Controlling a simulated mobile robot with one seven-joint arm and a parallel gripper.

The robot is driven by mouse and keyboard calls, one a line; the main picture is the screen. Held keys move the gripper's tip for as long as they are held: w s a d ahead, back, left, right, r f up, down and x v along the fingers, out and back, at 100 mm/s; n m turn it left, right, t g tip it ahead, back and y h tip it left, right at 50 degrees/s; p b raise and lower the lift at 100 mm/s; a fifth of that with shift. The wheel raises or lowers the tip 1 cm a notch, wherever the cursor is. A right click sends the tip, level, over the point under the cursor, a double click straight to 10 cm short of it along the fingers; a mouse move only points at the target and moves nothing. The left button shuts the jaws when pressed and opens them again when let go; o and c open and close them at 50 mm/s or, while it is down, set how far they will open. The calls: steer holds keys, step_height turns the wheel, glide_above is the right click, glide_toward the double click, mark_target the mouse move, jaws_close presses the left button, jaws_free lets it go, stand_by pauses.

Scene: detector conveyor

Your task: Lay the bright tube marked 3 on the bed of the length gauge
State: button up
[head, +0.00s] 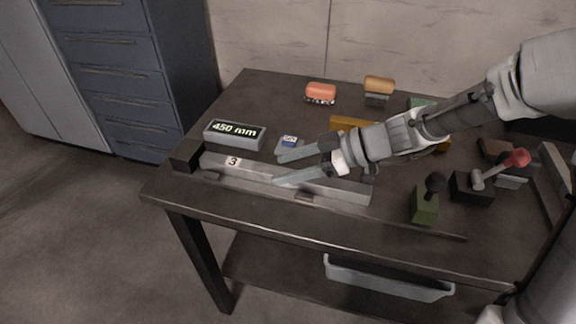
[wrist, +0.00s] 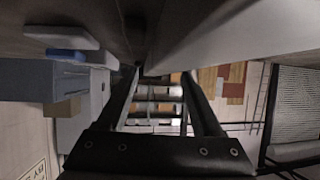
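The bright grey tube marked 3 (head: 233,161) lies lengthwise along the bed of the length gauge (head: 400,223), its left end close to the black end stop (head: 187,155). The gauge display (head: 235,135) behind it reads 450 mm. My gripper (head: 278,168) is at the middle of the tube with its fingers spread apart. One finger is on the tube's far side and the other overlaps the tube in the head view; whether they touch it I cannot tell. In the wrist view the fingers (wrist: 160,75) are apart with no tube between them.
A small block with a blue label (head: 289,142) sits just behind the gripper. Orange-topped items (head: 321,93) stand at the back. A green block with a black knob (head: 425,205) and a red-knobbed lever (head: 515,158) stand to the right. A grey bin (head: 388,280) is below the table.

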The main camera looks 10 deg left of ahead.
steer(key=shift+r, duration=0.1)
steer(key=shift+d+r+p, duration=0.1)
steer(key=shift+r+p, duration=0.1)
steer(key=shift+p, duration=0.15)
steer(key=p+v, duration=0.2)
steer(key=v, duration=0.9)
steer(key=shift+d, duration=0.3)
